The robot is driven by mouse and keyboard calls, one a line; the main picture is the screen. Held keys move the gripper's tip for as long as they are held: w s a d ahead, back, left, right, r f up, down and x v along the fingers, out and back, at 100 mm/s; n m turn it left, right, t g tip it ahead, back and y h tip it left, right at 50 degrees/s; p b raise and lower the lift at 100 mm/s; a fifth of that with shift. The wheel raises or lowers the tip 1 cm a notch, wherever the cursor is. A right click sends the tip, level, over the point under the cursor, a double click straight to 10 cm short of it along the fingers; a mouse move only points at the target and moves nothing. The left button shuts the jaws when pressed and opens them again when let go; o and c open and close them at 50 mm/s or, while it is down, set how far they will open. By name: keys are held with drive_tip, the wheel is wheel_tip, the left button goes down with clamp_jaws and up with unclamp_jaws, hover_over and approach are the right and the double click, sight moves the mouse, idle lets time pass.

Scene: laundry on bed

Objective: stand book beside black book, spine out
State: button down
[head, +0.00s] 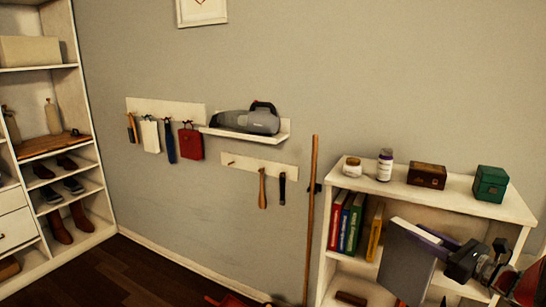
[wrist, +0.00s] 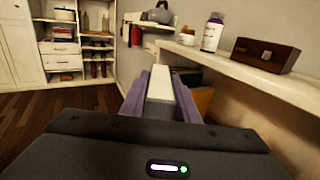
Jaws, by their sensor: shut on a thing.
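My gripper (head: 436,240), with purple fingers, is shut on a grey book (head: 405,265) at the right of the head view. The book is upright and slightly tilted, in front of the white bookshelf (head: 455,197), with its pale page edge on top. In the wrist view, the purple fingers clasp the pale edge of the book (wrist: 160,84). On the upper shelf, a red book (head: 338,220), a blue book (head: 346,224), a green book (head: 355,226) and a leaning yellow book (head: 375,232) stand left of it. I cannot make out a black book. The held book hides part of the shelf.
A dark brown item (head: 351,298) lies on the lower shelf. A wooden pole (head: 311,220) leans beside the bookshelf.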

drive_tip(key=s+a+f+n+g+y, duration=0.1)
drive_tip(key=a+f+n+g+y, duration=0.1)
drive_tip(key=a+f, duration=1.1)
drive_tip(key=s+a+f+n+g+y, duration=0.1)
drive_tip(key=a+f+n+g+y, duration=0.2)
drive_tip(key=a+f, duration=1)
drive_tip(key=shift+s+a+f+y, duration=0.25)
drive_tip(key=shift+s+f+y, duration=0.05)
drive_tip(key=shift+s+y, duration=0.1)
drive_tip(key=shift+s, duration=0.15)
